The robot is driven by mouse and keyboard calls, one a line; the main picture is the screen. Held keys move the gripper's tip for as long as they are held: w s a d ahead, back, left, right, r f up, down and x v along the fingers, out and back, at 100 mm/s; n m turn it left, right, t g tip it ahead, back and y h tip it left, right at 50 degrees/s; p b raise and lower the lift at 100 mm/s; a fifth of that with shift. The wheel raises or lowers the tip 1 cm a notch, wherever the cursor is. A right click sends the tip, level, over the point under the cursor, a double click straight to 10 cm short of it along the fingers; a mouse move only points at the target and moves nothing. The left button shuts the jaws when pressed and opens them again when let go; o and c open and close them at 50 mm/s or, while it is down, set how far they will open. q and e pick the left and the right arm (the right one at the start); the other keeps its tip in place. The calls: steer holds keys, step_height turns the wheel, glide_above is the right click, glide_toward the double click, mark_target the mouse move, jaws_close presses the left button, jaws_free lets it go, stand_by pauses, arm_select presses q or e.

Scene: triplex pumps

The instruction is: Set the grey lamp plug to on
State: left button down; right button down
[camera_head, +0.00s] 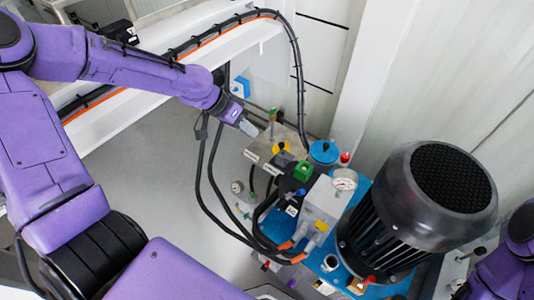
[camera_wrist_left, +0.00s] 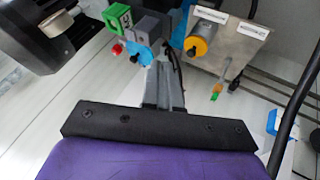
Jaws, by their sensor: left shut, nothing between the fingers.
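My left gripper (camera_head: 248,127) is shut and empty, in the air just above and left of the pump's metal block (camera_head: 262,154). Its closed fingers also show in the left wrist view (camera_wrist_left: 164,88), pointing toward a cluster of fittings. A grey boxy plug (camera_wrist_left: 152,25) there sits beside a green square part (camera_wrist_left: 118,18); it may be the grey lamp plug, but I cannot tell its setting. In the head view, a dark grey part (camera_head: 284,158) sits beside the green part (camera_head: 303,171). The fingers appear apart from these fittings. My right gripper is out of view.
A large black motor (camera_head: 430,195) stands right of the fittings. A pressure gauge (camera_head: 344,179), a blue cap (camera_head: 323,152) and a red knob (camera_head: 345,157) crowd the pump. Black hoses (camera_head: 212,180) hang left of it. The grey floor (camera_head: 170,180) is clear at left.

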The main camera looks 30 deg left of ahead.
mark_target(284, 156)
arm_select(q)
steer(key=b+x, duration=0.2)
steer(key=x, duration=0.8)
steer(key=shift+r, duration=0.1)
steer(key=d, duration=0.4)
steer(key=shift+s, duration=0.3)
steer(key=shift+d, duration=0.1)
